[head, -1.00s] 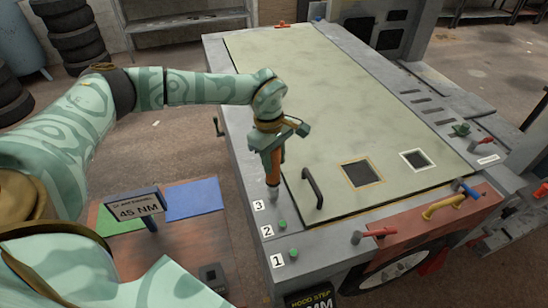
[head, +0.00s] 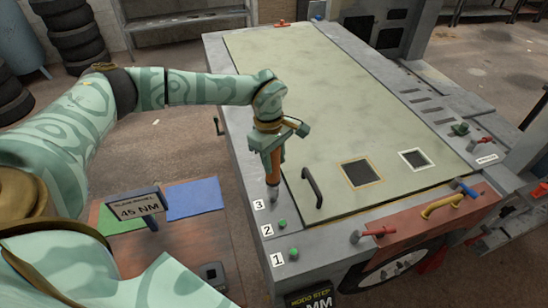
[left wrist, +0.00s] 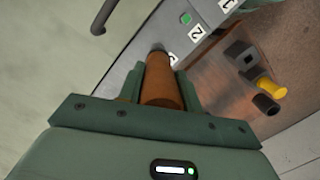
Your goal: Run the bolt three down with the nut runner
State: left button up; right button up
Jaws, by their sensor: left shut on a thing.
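The nut runner (head: 273,162) has an orange-brown body and a grey socket end, and it stands near upright. My left gripper (head: 272,139) is shut around its upper body; the left wrist view shows the runner (left wrist: 163,82) between the two green fingers. The grey socket (head: 273,193) comes down beside the "3" label (head: 258,205) on the frame's grey edge. Bolt three is hidden under it, and I cannot tell how deep it sits. Green bolts show beside the "2" (head: 282,224) and "1" (head: 294,252) labels. My right gripper is out of view.
A black handle (head: 312,187) rises from the pale green hood panel (head: 340,100), right of the runner. A "45 NM" sign (head: 138,206) and a blue mat (head: 194,199) are on the left. A red-handled lever (head: 375,233) sits at the front edge.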

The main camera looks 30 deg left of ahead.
pick_arm(q)
jog(key=shift+f+b, duration=0.35)
jog(key=shift+f, duration=0.5)
dwell(0.9)
jog(key=shift+f+p, duration=0.1)
jog(key=shift+p, duration=0.45)
dwell(1.3)
jog(key=shift+r+p, duration=2.9)
jog(key=shift+r, duration=0.15)
jog(key=shift+f, duration=0.1)
